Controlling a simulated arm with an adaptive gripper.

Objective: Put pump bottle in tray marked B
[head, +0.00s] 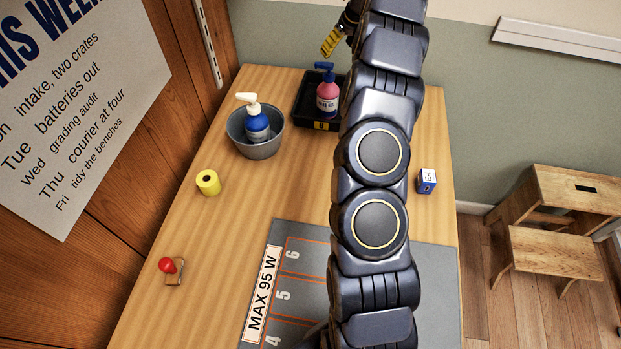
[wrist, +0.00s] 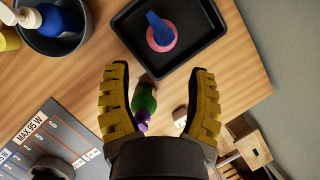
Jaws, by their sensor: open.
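In the head view a pink pump bottle (head: 327,97) with a blue pump stands upright in a black tray (head: 303,118) with a yellow label, its character too small to read surely. The wrist view shows the tray (wrist: 128,25) and this bottle (wrist: 163,38) too. A blue pump bottle (head: 257,124) with a white pump stands in a grey bowl (head: 240,146). In the wrist view a green bottle (wrist: 146,97) with a purple top lies beneath and between the open yellow fingers of my gripper (wrist: 158,70). It is hidden in the head view. My gripper (head: 333,41) appears empty.
A yellow roll (head: 208,183), a red-knobbed wooden piece (head: 173,270) and a lettered cube (head: 427,180) sit on the table. A grey mat (head: 257,320) with numbered spaces covers the near end. A wooden stool (head: 555,254) stands at right.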

